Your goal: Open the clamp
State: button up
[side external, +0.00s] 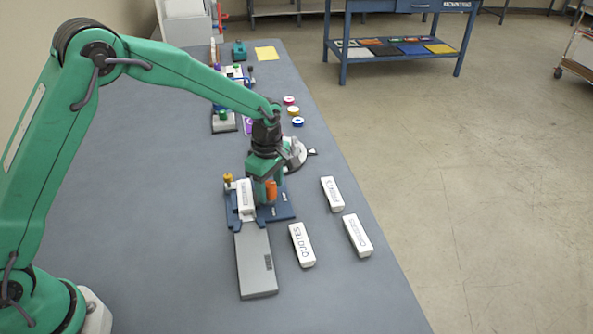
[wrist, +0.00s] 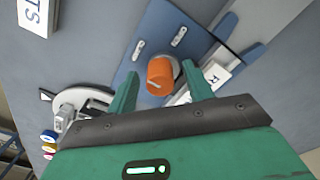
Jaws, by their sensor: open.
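The clamp's orange knob (side external: 271,191) stands on a dark blue fixture plate (side external: 284,211) on the bench. A white labelled block (side external: 245,198) sits in the fixture beside the knob. It partly shows in the wrist view (wrist: 217,74), behind the right finger. My gripper (side external: 266,186) points down at the knob. In the wrist view my gripper (wrist: 160,68) is open, with a finger on each side. I cannot tell whether either finger touches the knob.
Several white labelled blocks, one reading QUOTES (side external: 302,245), lie right of the fixture. A flat grey box (side external: 256,264) lies in front. A round grey device (side external: 295,155) stands just behind my gripper. Coloured rolls (side external: 293,111) lie farther back. The bench's right edge is close by.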

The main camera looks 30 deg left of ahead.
jog(key=c, duration=1)
jog(key=shift+o, duration=0.2)
jog(key=shift+m, duration=0.4)
jog(key=m, duration=0.3)
jog(key=shift+m, duration=0.3)
jog(key=m, duration=0.4)
jog(key=shift+m, duration=0.3)
jog(key=m, duration=0.8)
jog(key=shift+r+m, duration=0.1)
jog(key=shift+m, duration=0.3)
